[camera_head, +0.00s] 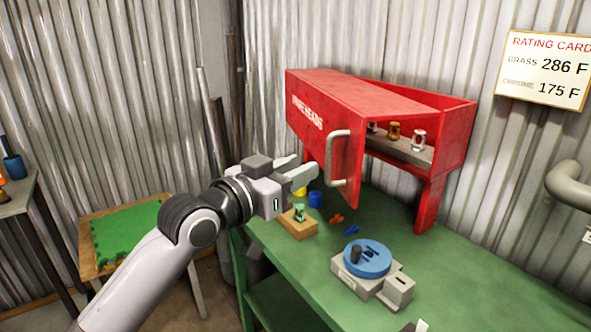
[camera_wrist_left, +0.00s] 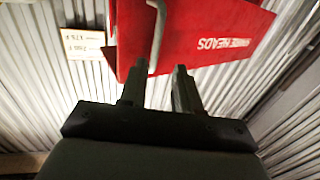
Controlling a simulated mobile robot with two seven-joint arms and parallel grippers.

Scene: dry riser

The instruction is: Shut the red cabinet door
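The red cabinet (camera_head: 436,187) stands on the green bench, its front open and its shelf showing. Its red door (camera_head: 313,135), lettered with "HEADS" legible, stands swung out toward me. The door's pale bar handle (camera_head: 337,160) is near its free edge. My left gripper (camera_head: 306,168) is open and empty, just left of the handle, fingers toward the door's outer face. In the left wrist view, the door (camera_wrist_left: 200,35) and handle (camera_wrist_left: 157,30) lie beyond the open fingers (camera_wrist_left: 157,78). I cannot tell whether they touch the door. A small pale tip at the head view's bottom edge may be my right gripper.
On the green bench (camera_head: 450,285) are a grey device with a blue disc (camera_head: 367,258), a wooden block with a green fitting (camera_head: 299,221), a blue cup (camera_head: 315,199) and small orange and blue pieces. Sprinkler heads (camera_head: 393,131) stand on the cabinet shelf.

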